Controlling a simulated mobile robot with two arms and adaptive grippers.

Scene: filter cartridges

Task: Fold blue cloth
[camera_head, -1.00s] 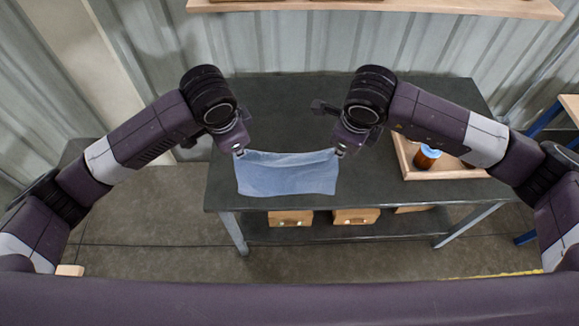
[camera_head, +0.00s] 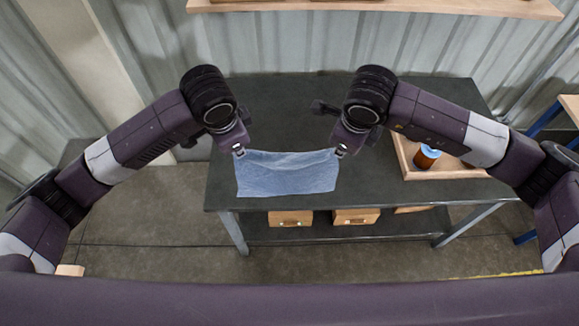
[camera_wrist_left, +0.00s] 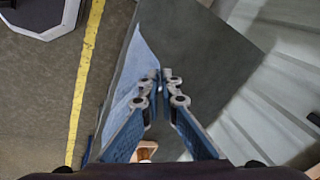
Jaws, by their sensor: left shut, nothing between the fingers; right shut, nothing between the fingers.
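The blue cloth (camera_head: 287,174) is spread between my two grippers over the front left part of the dark table (camera_head: 290,110). Its top edge sags slightly, and its upper corners meet the fingertips. My left gripper (camera_head: 240,153) is shut at the upper left corner. My right gripper (camera_head: 340,151) is shut at the upper right corner. I cannot tell whether the corners are pinched. In the left wrist view, the left fingertips (camera_wrist_left: 164,77) are together at the edge of the cloth (camera_wrist_left: 141,68). Whether the lower edge touches the table is unclear.
A wooden tray (camera_head: 405,160) holding a brown jar with a blue lid (camera_head: 428,154) is on the table's right side. Wooden boxes (camera_head: 290,218) sit on the shelf below. A wall shelf (camera_head: 380,5) is at the back. The table's middle behind the cloth is clear.

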